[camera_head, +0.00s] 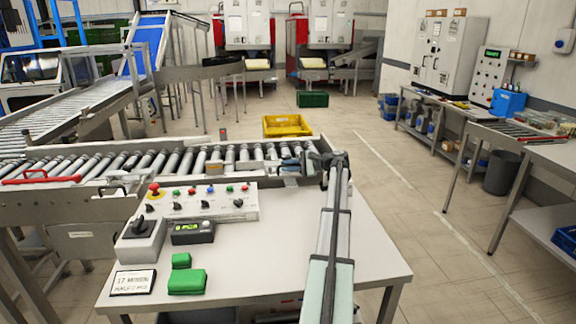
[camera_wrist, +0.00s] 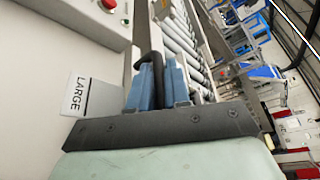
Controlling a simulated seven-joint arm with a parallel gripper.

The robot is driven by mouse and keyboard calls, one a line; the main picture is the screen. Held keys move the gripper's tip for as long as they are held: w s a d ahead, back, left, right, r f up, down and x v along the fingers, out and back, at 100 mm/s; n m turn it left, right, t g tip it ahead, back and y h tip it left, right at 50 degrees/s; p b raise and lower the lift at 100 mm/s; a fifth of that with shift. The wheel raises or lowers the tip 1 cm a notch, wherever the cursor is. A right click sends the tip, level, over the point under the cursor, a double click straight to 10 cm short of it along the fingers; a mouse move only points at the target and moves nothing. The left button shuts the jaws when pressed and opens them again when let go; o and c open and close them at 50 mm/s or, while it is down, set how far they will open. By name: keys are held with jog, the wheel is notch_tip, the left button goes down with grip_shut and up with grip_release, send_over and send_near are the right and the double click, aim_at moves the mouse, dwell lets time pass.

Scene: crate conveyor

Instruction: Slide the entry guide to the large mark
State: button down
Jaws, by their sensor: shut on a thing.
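My gripper (camera_wrist: 156,88) has blue fingers closed around a black bent handle (camera_wrist: 153,58), which I take to be the entry guide's handle. The rest of the guide is mostly hidden by my gripper. A white plate marked LARGE (camera_wrist: 77,96) lies just left of the fingers in the wrist view, with a grey metal strip between them. Whether the guide lines up exactly with this mark I cannot tell. In the head view my gripper (camera_head: 291,165) is at the right end of the roller conveyor, beside its near rail; the handle is too small to make out there.
The roller conveyor (camera_head: 165,160) runs left from my gripper. A control panel (camera_head: 205,203) with buttons and knobs stands on the white table (camera_head: 290,240) in front. A yellow crate (camera_head: 287,126) is behind the conveyor. Open floor lies to the right.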

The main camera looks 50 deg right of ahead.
jog(key=s+a, duration=0.6)
jog(key=shift+s+a+f, duration=0.1)
jog(key=c, duration=1.4)
grip_release()
jog(key=shift+c, duration=0.2)
jog(key=v, duration=1.4)
